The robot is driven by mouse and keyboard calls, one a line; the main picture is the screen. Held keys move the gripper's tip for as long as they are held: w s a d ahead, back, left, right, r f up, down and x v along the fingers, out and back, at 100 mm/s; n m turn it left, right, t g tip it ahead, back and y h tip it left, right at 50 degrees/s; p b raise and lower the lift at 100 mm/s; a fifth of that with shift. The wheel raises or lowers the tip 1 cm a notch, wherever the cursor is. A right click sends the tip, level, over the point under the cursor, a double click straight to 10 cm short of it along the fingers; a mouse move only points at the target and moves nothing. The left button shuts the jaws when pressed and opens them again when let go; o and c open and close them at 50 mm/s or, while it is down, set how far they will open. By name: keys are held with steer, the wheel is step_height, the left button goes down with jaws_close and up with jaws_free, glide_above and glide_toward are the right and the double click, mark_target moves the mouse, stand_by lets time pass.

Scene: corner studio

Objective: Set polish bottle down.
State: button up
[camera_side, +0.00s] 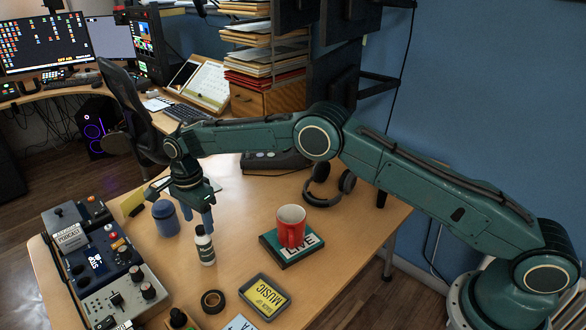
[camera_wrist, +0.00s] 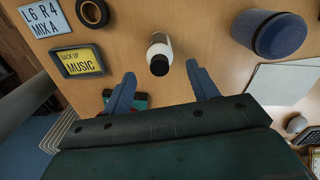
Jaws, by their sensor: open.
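The polish bottle (camera_side: 205,247), white-labelled with a dark cap, stands upright on the wooden desk (camera_side: 165,272). My gripper (camera_side: 198,216) is open just above and behind it in the side view. In the wrist view the bottle (camera_wrist: 159,56) is seen from above, its dark cap facing the camera. It lies ahead of the gap between my two blue fingers (camera_wrist: 160,88), and neither finger appears to touch it.
A blue lidded canister (camera_side: 165,218) stands left of the bottle. A red mug (camera_side: 291,226) sits on a dark case (camera_side: 275,252) to the right. A tape roll (camera_side: 213,301) and a yellow-labelled box (camera_side: 265,296) lie in front. Audio gear (camera_side: 105,265) lines the left edge.

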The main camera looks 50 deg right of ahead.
steer(key=shift+r, duration=2.05)
steer(key=shift+d+r, duration=0.15)
steer(key=shift+r, duration=0.35)
steer(key=s+d+r+n+t, duration=0.1)
steer(key=s+d+r+n, duration=0.15)
steer(key=r, duration=0.45)
steer(key=s+d+r+n, duration=0.1)
steer(key=s+d+r, duration=0.1)
steer(key=d+r, duration=0.3)
steer(key=s+d+r+n+t, duration=0.1)
steer(key=s+d+r+n, duration=0.25)
steer(key=s+r, duration=0.4)
steer(key=s+d+r+n+t, duration=0.1)
steer(key=s+d+r+n, duration=0.3)
steer(key=s, duration=0.6)
steer(key=s+d+f+n+t, duration=0.1)
steer(key=s+d+n, duration=0.1)
steer(key=s, duration=0.8)
steer(key=s+d+f+n+t, duration=0.1)
steer(key=s+d+f+n, duration=0.1)
steer(key=s, duration=0.9)
steer(key=shift+d+f+n+t, duration=0.3)
steer(key=shift+d+n, duration=0.3)
steer(key=shift+d, duration=0.45)
